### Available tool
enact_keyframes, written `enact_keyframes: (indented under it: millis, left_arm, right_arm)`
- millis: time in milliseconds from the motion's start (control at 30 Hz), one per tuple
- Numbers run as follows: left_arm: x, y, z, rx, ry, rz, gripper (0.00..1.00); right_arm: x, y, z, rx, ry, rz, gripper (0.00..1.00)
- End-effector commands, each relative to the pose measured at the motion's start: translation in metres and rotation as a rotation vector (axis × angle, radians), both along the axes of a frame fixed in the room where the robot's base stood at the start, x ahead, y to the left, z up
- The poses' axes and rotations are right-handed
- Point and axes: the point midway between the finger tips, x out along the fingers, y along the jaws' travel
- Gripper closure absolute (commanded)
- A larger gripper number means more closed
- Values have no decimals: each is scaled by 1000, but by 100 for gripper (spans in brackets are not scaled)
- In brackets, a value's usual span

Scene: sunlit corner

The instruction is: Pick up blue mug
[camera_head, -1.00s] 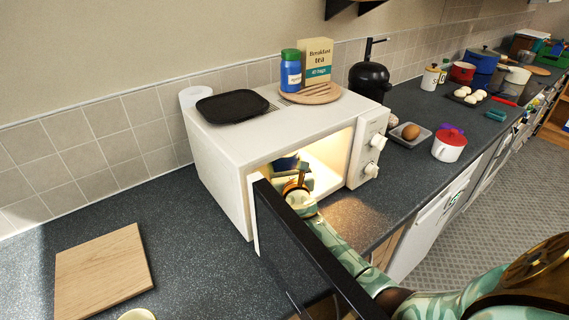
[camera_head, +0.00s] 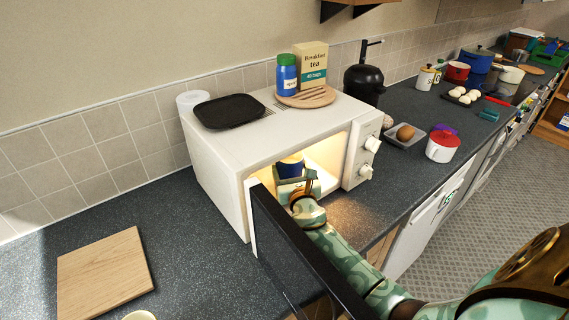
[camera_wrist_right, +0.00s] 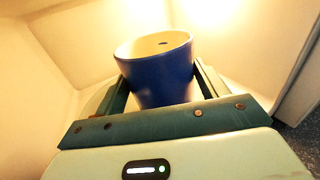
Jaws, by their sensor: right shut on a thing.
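The blue mug (camera_head: 291,166), blue outside and cream inside, is inside the lit microwave (camera_head: 215,165). In the right wrist view the mug (camera_wrist_right: 162,82) stands between the two fingers of my right gripper (camera_wrist_right: 160,88), which is shut on it. In the head view my right gripper (camera_head: 296,182) reaches in through the open microwave doorway, and its wrist partly hides the mug. I cannot tell whether the mug's base touches the microwave floor. My left gripper is not in view.
The open black microwave door (camera_head: 300,250) stands out beside my right arm. A dark pan (camera_head: 230,111), a plate (camera_head: 305,97), a blue jar (camera_head: 287,74) and a tea box (camera_head: 312,64) sit on top. A wooden board (camera_head: 103,270) lies on the left counter.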

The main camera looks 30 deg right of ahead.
Motion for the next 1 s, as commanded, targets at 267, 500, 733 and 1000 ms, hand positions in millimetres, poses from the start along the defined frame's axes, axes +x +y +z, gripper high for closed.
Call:
enact_keyframes:
  millis: [267, 500, 733, 1000]
  left_arm:
    - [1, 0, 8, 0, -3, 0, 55]
    - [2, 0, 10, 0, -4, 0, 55]
    - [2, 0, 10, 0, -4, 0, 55]
    - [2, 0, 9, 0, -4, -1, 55]
  right_arm:
    - [-46, -3, 1, 1, -1, 1, 66]
    - [-82, -6, 1, -1, -2, 0, 66]
    - [-108, -8, 1, 1, -1, 1, 66]
    - [-129, -10, 1, -1, -2, 0, 66]
